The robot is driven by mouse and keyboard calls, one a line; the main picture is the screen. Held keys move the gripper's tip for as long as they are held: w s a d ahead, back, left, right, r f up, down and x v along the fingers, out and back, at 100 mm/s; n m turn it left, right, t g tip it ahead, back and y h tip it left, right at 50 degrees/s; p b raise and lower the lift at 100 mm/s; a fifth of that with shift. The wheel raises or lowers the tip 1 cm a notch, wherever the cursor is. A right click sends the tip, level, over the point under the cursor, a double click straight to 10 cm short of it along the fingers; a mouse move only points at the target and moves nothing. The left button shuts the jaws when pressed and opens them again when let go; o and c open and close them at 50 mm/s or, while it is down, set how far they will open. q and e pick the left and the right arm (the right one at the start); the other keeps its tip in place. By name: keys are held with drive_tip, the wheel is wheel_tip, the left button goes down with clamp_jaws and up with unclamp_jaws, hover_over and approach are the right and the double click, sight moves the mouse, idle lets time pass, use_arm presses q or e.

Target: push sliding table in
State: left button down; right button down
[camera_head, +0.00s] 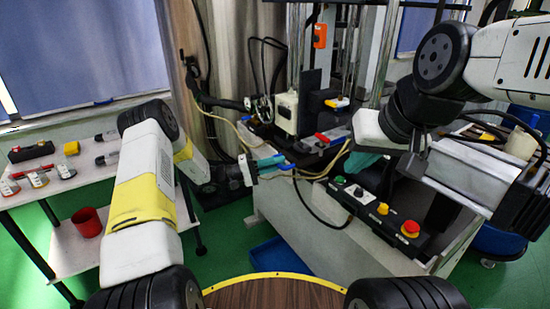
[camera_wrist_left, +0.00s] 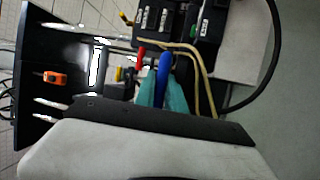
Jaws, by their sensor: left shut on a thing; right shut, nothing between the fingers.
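The sliding table (camera_head: 337,134) sits low in the machine in the middle of the head view, with a red handle (camera_head: 322,138) and a blue handle (camera_head: 286,167) at its front. My left gripper (camera_head: 272,166) reaches in from the left, its teal fingers shut on the blue handle. In the left wrist view the blue handle (camera_wrist_left: 163,72) shows between the teal fingers (camera_wrist_left: 163,98), beside the red handle (camera_wrist_left: 140,57). My right gripper (camera_head: 360,162) is shut and empty to the right, partly hidden by its own wrist.
A control panel (camera_head: 375,210) with green, yellow and red buttons is in front of the machine. A white side table (camera_head: 90,185) at left bears bottles and dark tools, with a red cup (camera_head: 87,222) on its lower shelf. A blue bin (camera_head: 275,255) stands on the green floor.

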use_arm(q)
drive_tip(key=c, duration=1.4)
unclamp_jaws()
drive_tip(key=v, duration=0.8)
drive_tip(key=shift+d, duration=0.1)
